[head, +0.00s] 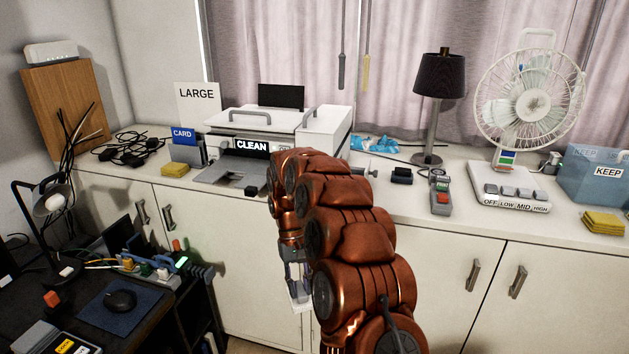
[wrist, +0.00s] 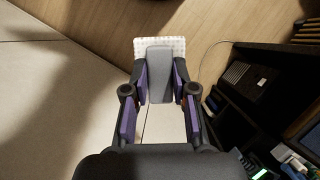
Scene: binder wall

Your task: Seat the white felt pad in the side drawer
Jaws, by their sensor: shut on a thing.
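My gripper (wrist: 159,80) hangs in front of the white cabinet and is shut on a grey block with the white felt pad (wrist: 179,47) at its far end. The pad looks pale and dotted. In the head view the gripper (head: 294,272) shows below the counter edge, partly behind my arm, with a white piece at its lower end (head: 300,303). A white printer-like machine (head: 322,133) marked CLEAN stands on the counter, with its front tray out. I cannot make out a side drawer for certain; my arm hides part of the machine's lower right.
The counter (head: 455,212) holds a lamp (head: 439,85), a fan (head: 529,105), a handheld device (head: 440,192) and a blue KEEP box (head: 590,178). A dark desk (head: 100,335) stands at left. The wrist view shows open floor (wrist: 215,25) and a dark shelf (wrist: 262,95) at right.

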